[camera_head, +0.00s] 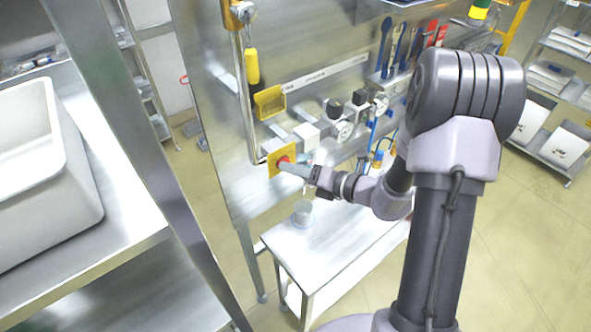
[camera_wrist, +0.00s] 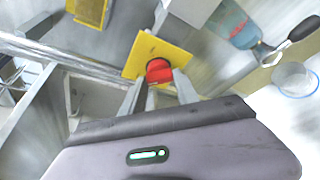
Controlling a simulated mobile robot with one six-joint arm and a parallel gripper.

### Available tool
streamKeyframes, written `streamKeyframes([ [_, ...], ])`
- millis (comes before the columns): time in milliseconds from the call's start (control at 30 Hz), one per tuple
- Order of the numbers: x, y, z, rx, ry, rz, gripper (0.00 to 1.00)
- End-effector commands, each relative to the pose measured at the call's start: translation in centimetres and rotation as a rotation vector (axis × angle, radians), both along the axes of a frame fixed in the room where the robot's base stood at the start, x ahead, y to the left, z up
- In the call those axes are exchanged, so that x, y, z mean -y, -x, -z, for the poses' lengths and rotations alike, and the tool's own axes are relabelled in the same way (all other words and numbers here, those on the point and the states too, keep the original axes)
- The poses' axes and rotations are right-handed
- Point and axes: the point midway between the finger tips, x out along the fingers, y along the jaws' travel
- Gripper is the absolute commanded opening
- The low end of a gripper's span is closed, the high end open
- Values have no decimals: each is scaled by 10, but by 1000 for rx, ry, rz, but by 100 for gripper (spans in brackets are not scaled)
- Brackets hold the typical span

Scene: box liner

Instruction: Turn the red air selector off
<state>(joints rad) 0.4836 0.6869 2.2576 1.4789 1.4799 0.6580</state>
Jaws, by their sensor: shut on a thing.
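The red air selector (camera_wrist: 159,71) is a red knob on a yellow square plate (camera_wrist: 182,56) in the wrist view. In the head view the red knob (camera_head: 284,160) shows on its yellow plate (camera_head: 272,166), fixed to the steel panel. My gripper (camera_wrist: 159,82) has its two fingers on either side of the knob and is shut on it. In the head view my gripper (camera_head: 290,166) reaches the knob from the right. The fingers and the wrist body hide part of the knob, and its pointer direction cannot be made out.
Valves and gauges (camera_head: 341,131) line the panel right of the selector. A clear cup (camera_head: 302,212) stands on a small white table (camera_head: 325,238) below. A pale tub (camera_head: 62,190) sits on a steel bench at left.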

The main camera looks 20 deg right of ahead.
Motion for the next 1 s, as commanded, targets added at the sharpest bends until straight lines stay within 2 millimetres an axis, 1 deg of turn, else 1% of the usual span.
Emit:
streamKeyframes([
  [300,-1,1,0,27,72,-1,0],
  [767,-1,1,0,31,80,-1,0],
  [800,-1,1,0,31,80,-1,44],
  [867,-1,1,0,31,80,-1,56],
  [900,-1,1,0,32,79,-1,59],
  [1000,0,0,0,32,79,-1,59],
])
